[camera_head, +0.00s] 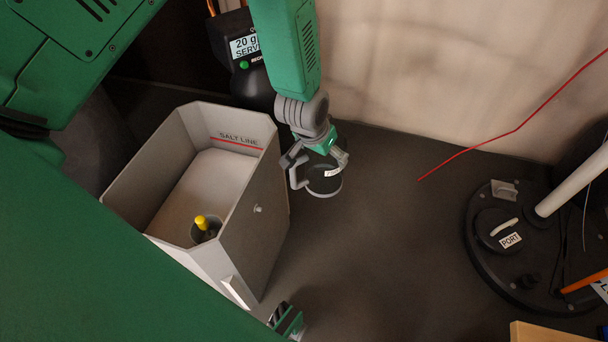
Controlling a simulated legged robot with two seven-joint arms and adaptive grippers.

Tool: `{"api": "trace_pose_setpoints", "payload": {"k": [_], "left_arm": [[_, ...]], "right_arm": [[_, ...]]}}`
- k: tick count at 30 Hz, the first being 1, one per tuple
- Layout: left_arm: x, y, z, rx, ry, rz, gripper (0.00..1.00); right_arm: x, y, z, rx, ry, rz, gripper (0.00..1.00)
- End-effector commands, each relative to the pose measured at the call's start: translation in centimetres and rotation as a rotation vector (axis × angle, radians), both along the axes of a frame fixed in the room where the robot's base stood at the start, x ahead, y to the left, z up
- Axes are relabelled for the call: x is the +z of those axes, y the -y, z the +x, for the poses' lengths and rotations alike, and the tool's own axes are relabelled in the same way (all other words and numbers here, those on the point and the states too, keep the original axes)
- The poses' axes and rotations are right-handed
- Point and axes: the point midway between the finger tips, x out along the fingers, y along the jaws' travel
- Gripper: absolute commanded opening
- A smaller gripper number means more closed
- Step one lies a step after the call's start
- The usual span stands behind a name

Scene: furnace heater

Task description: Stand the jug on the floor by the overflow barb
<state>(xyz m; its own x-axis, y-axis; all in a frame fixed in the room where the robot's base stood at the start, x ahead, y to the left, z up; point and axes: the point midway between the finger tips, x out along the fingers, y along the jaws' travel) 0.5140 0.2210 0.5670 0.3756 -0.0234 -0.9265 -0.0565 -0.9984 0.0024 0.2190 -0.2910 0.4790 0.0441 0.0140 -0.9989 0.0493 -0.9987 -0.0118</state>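The jug (322,182) looks like a small dark round vessel with a pale rim and a small white label. It is right of the grey open tank (262,244). A small pale stub, which looks like the overflow barb (257,209), sticks out of the tank's right wall, left of and below the jug in the picture. My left gripper (318,164) comes down from the top with its grey fingers around the jug. I cannot tell whether the jug touches the floor. My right gripper (287,319) shows only in part at the bottom edge; its opening is unclear.
The dark floor (390,240) is clear right of the tank. A black round unit (478,265) with a PORT cap stands at right. A black control head (240,50) is behind the tank. A red wire (490,142) hangs by the wall. A wooden edge (550,333) is bottom right.

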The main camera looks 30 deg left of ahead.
Motion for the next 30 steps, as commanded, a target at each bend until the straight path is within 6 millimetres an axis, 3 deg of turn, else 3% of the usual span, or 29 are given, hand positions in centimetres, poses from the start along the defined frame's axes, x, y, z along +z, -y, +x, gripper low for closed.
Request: {"api": "trace_pose_setpoints", "payload": {"k": [1,8,12,15,18,21,30], "left_arm": [[-3.4,-0.1,-0.3,-0.006,-0.01,-0.003,0.38],[-16.4,0.5,-2.5,-0.045,-0.011,0.006,0.38],[-23.9,0.3,-5.7,-0.068,-0.009,0.015,0.38],[-28.2,-0.2,-8.3,-0.08,-0.006,0.018,0.38],[-31.4,-0.7,-10.6,-0.089,-0.005,0.017,0.38],[-33.4,-1.1,-12.3,-0.095,-0.002,0.017,0.38],[-38.7,-1.3,-13.3,-0.099,0.0,0.021,0.38]], "right_arm": [[-0.2,-0.1,-0.1,0.002,-0.001,0.001,0.4],[-0.6,-0.1,-0.1,0.003,-0.002,0.002,0.4],[-0.8,-0.1,-0.1,0.002,-0.002,0.001,0.4],[-1.0,-0.1,-0.1,0.002,-0.001,0.001,0.4],[-1.1,-0.1,-0.1,0.001,-0.001,0.001,0.4],[-1.1,-0.1,-0.1,0.001,-0.001,0.001,0.4],[-3.5,-0.2,-0.1,0.003,-0.001,0.001,0.4]]}}
